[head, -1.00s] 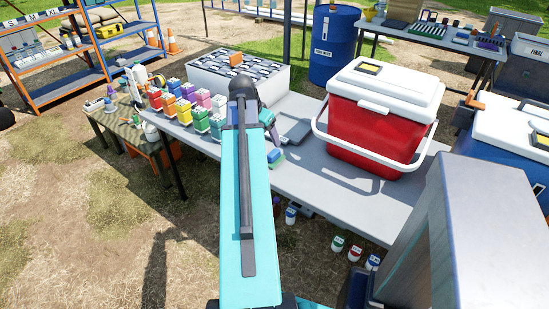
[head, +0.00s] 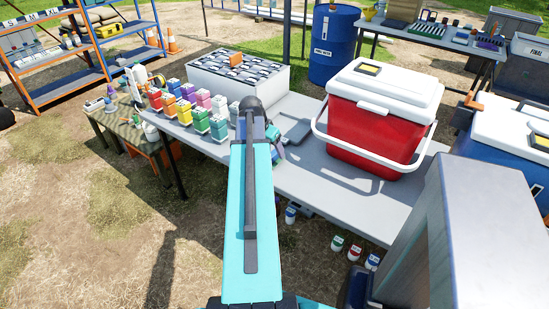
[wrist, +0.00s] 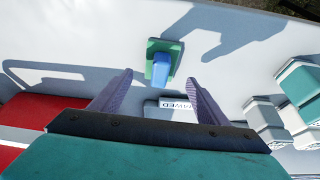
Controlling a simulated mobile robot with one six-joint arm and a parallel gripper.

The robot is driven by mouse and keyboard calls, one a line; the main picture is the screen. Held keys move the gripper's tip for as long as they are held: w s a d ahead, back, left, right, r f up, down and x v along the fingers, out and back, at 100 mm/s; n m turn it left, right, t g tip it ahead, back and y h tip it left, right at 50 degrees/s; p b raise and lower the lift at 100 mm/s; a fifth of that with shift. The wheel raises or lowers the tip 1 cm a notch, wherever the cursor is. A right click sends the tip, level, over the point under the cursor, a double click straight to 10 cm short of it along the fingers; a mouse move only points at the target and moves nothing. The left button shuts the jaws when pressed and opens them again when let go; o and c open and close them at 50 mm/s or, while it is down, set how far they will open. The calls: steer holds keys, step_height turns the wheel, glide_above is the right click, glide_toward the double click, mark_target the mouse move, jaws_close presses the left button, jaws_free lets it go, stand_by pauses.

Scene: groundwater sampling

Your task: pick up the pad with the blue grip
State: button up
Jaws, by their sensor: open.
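The pad (wrist: 153,48) shows in the wrist view on the light grey table, a green block with a blue grip (wrist: 161,69) on top. My gripper (wrist: 160,78) is open, its two purple fingers spread to either side of the blue grip in the picture. Nothing is held between the fingers. I cannot tell how high the fingers are above the pad. In the head view my gripper (head: 276,141) is over the front edge of the table, and my arm and gripper hide most of the pad.
A red cooler (head: 370,130) with a white handle stands on the table (head: 340,192) at right. Several coloured bottles (head: 188,108) stand at left, beside a white bin (head: 212,80). A flat grey tray (head: 296,130) lies behind my gripper. A label (wrist: 178,105) shows near the fingers.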

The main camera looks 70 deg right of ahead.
mark_target(273, 153)
steer(key=shift+f, duration=0.1)
stand_by(0.3)
steer(key=shift+p+x, duration=0.6)
steer(key=shift+x, duration=2)
steer(key=shift+s, duration=0.1)
steer(key=c, duration=1.1)
